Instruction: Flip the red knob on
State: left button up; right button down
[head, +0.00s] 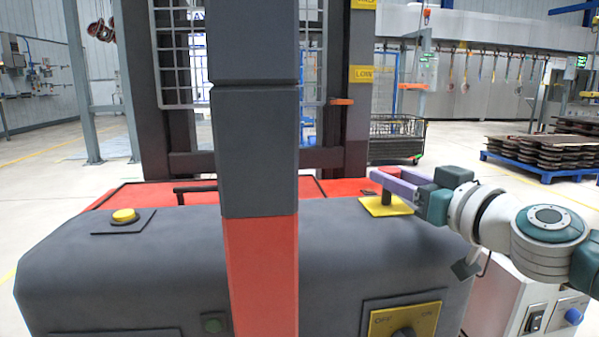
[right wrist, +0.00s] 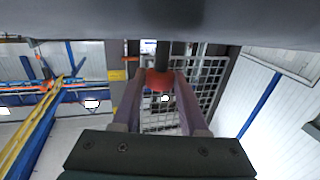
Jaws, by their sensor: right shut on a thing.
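In the head view, my right gripper (head: 390,182) reaches in from the right, with its purple fingers at a dark stem on a yellow plate (head: 378,208). The plate sits on the right part of the dark grey console. In the right wrist view, the red knob (right wrist: 159,80) with its black stem (right wrist: 162,54) is between the two fingers of my right gripper (right wrist: 160,88), which is shut on it. My left gripper is not in view.
A dark and red post (head: 257,150) stands in front of the console's middle. Metal mesh (head: 181,60) rises behind.

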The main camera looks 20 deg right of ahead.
jog(key=c, duration=0.8)
grip_release()
jog(key=shift+r, duration=0.35)
jog(key=shift+c, duration=0.2)
jog(key=o, duration=0.4)
jog(key=shift+f, duration=0.15)
jog(key=s, duration=0.9)
jog(key=shift+d+f, duration=0.1)
jog(key=shift+s, duration=0.45)
